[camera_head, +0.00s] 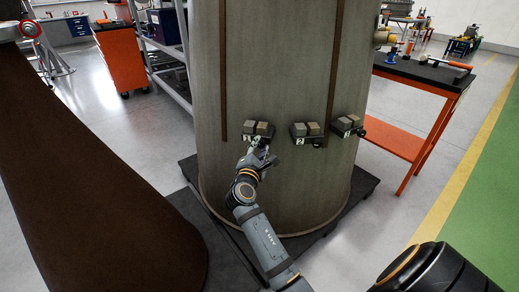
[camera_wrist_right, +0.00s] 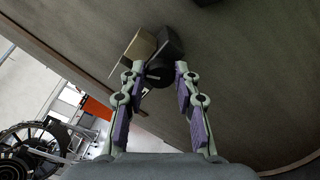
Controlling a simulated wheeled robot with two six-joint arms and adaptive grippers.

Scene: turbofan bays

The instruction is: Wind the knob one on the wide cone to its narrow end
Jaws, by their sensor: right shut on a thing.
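The wide cone (camera_head: 285,70) stands upright in the middle of the head view, grey-brown with dark vertical strips. Three small block units sit in a row on its lower side. The leftmost is knob one's unit (camera_head: 263,127), with two grey-beige blocks on top; its label is mostly hidden by my gripper. My right gripper (camera_head: 256,152) reaches it from below. In the wrist view, the fingers of my right gripper (camera_wrist_right: 159,75) close around the dark round knob one (camera_wrist_right: 158,74), below the beige and dark blocks. My left gripper is not in view.
Units marked 2 (camera_head: 306,130) and 3 (camera_head: 347,125) sit to the right on the cone. The cone stands on a dark base (camera_head: 362,185). A dark brown cone (camera_head: 70,170) fills the left. An orange-legged bench (camera_head: 425,75) stands at the right.

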